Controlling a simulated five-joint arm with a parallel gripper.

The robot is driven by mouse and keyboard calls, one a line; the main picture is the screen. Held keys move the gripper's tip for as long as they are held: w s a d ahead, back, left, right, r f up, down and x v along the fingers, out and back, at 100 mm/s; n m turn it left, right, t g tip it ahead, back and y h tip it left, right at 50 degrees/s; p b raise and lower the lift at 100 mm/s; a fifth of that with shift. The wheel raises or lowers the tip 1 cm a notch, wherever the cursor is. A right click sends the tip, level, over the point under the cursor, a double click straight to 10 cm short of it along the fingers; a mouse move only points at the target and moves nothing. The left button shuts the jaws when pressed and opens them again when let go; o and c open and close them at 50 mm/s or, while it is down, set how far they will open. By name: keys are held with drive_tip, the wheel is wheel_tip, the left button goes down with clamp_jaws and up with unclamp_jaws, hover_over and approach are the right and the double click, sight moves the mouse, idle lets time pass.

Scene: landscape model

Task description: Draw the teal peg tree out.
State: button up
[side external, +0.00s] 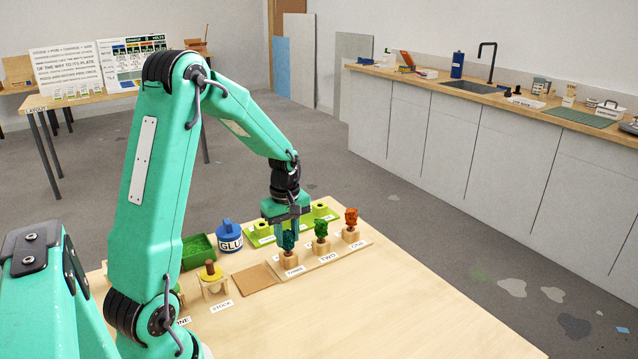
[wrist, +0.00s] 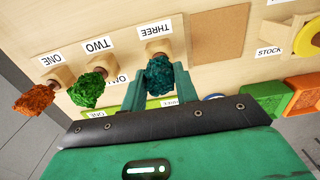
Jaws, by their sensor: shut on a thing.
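The teal peg tree (side external: 287,241) stands upright at the wooden block labelled THREE (side external: 290,261). My gripper (side external: 286,232) is over it from above, with its fingers on either side of the crown, shut on it. In the wrist view the teal peg tree (wrist: 159,77) sits between the two teal fingers (wrist: 160,92). Its peg meets the block beside the THREE label; how deep it sits is hidden.
A green tree (side external: 321,230) at TWO and an orange tree (side external: 351,217) at ONE stand in the same row, to the right. Behind are lime plates (side external: 320,208). A blue glue pot (side external: 229,236), green tray (side external: 198,250), brown pad (side external: 255,278) and stock stand (side external: 212,280) lie left. The front table is clear.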

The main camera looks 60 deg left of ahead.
drive_tip(key=shift+r, duration=0.8)
idle(0.9)
drive_tip(key=shift+r, duration=1.75)
